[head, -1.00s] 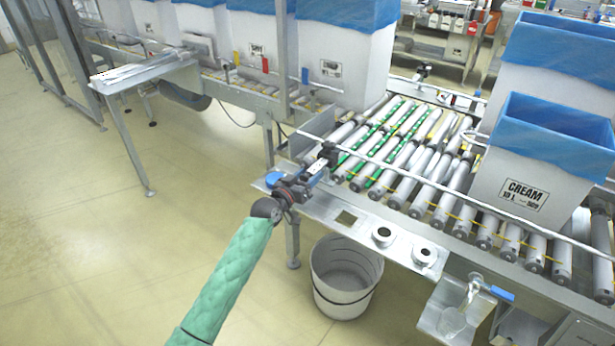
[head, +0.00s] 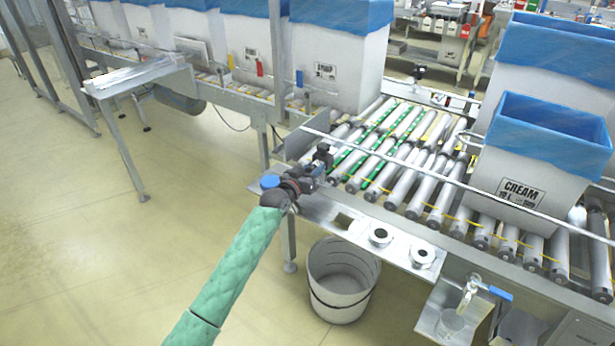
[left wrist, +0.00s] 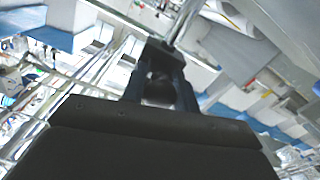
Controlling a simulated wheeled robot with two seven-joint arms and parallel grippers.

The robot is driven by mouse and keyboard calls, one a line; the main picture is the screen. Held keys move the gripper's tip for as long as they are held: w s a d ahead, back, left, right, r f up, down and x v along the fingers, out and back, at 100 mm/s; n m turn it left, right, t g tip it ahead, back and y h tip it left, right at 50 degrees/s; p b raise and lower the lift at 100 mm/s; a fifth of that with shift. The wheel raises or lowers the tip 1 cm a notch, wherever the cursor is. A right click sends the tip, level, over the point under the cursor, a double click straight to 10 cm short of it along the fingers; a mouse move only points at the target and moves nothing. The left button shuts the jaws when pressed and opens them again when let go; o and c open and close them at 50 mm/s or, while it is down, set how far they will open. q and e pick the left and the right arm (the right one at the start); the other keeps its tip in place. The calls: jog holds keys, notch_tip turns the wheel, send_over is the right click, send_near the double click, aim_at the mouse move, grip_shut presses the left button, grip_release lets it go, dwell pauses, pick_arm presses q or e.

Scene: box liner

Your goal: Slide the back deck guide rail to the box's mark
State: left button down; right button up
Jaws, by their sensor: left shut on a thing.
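A thin silver guide rail (head: 421,168) runs across the near side of the roller deck (head: 401,189), in front of the box marked CREAM (head: 521,192). My left gripper (head: 314,170) is at the deck's near left corner, beside a dark clamp block (head: 323,155). In the left wrist view the fingers are shut around a dark, rounded part below a dark block (left wrist: 164,58), with a silver rod (left wrist: 184,22) running up from it. I take this to be the rail's clamp. The box's mark on the deck cannot be made out. My right gripper is not in view.
Another rail with a dark clamp (head: 418,72) is along the deck's far side. Blue-lined boxes (head: 332,60) line the conveyor at the back. A grey bucket (head: 342,279) stands below the deck edge. A blue-handled tap (head: 493,291) juts out at the right.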

pick_arm(q)
jog(key=shift+w+d, duration=0.1)
jog(key=shift+w, duration=0.05)
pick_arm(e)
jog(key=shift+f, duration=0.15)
pick_arm(q)
jog(key=c, duration=1.1)
grip_release()
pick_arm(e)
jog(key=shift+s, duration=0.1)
pick_arm(q)
jog(key=shift+o, duration=0.2)
jog(key=v, duration=0.7)
jog(key=shift+s+a, duration=0.25)
jog(key=shift+s, duration=0.05)
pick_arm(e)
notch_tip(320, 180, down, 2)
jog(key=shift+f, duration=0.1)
